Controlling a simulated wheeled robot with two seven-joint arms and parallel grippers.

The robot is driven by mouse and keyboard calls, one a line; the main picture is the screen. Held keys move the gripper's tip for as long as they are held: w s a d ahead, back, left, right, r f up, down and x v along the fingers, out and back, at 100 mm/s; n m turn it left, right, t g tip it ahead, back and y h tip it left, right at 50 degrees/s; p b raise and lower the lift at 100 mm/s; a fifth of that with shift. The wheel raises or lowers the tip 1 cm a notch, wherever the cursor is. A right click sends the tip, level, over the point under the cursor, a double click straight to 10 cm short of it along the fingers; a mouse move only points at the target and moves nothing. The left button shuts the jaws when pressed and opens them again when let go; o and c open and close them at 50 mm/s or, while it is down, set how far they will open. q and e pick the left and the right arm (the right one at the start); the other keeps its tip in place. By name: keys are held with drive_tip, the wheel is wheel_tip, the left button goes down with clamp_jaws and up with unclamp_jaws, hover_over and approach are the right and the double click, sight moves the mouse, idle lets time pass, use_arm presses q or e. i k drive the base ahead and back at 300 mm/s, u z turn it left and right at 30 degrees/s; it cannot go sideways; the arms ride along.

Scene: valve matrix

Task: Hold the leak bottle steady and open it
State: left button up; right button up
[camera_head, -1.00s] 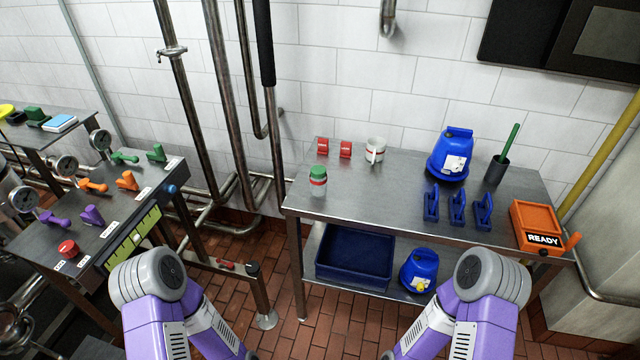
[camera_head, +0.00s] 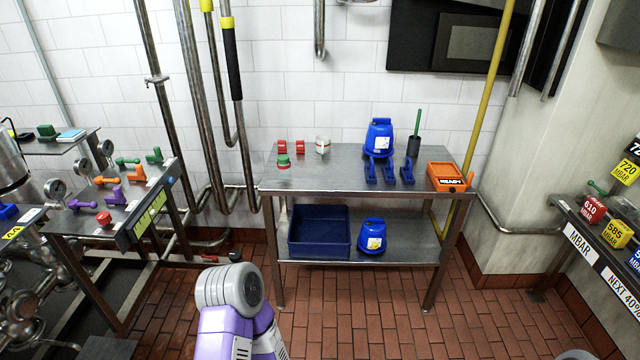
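The likely leak bottle (camera_head: 284,161) is a small container with a green cap and a red band. It stands near the left front edge of the steel table top (camera_head: 330,179), and its lower body is hard to make out. Nothing touches it. A purple and grey link of my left arm shows at the bottom of the head view. Neither of my grippers is in view.
Red clips (camera_head: 299,147), a white cup (camera_head: 323,145), a blue jug (camera_head: 378,138), blue clamps (camera_head: 389,171) and an orange READY box (camera_head: 446,177) share the table. A blue bin (camera_head: 319,232) sits below. Valve panel (camera_head: 120,205) at left; labelled shelf (camera_head: 590,240) at right. Tiled floor lies in front.

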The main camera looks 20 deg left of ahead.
sight(284, 172)
drive_tip(key=u, duration=0.65)
drive_tip(key=i, duration=0.5)
drive_tip(key=u, duration=0.95)
drive_tip(key=i, duration=0.95)
drive_tip(key=z, duration=0.1)
